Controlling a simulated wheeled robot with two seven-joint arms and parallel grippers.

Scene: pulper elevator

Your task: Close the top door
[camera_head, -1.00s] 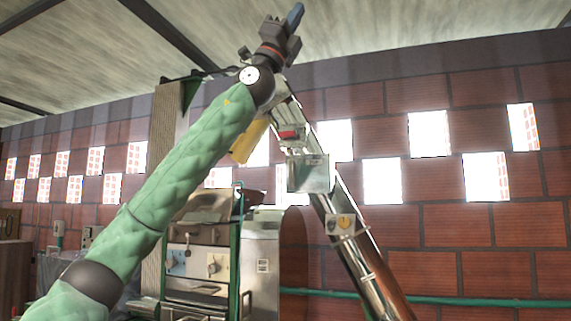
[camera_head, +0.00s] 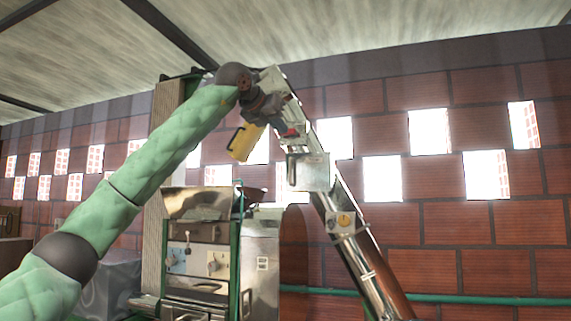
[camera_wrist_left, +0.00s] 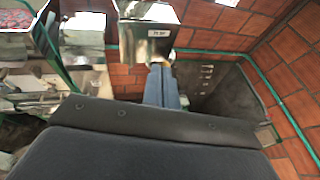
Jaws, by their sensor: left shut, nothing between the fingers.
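The inclined steel elevator (camera_head: 345,225) rises from the lower right to the upper middle in the head view. Its upper end (camera_head: 275,88) is partly covered by my left gripper (camera_head: 264,108). A boxy metal housing (camera_head: 308,172) sits lower on the incline. I cannot tell clearly which panel is the top door or how far open it is. A yellow part (camera_head: 243,142) hangs just below my gripper; contact is unclear. In the left wrist view the blue fingers (camera_wrist_left: 162,88) are together and empty. My right gripper is not in view.
The pulper machine (camera_head: 205,265), with knobs and a green frame (camera_head: 235,255), stands below my left arm. A brick wall (camera_head: 480,235) with bright openings is behind. A green pipe (camera_head: 470,299) runs low along it.

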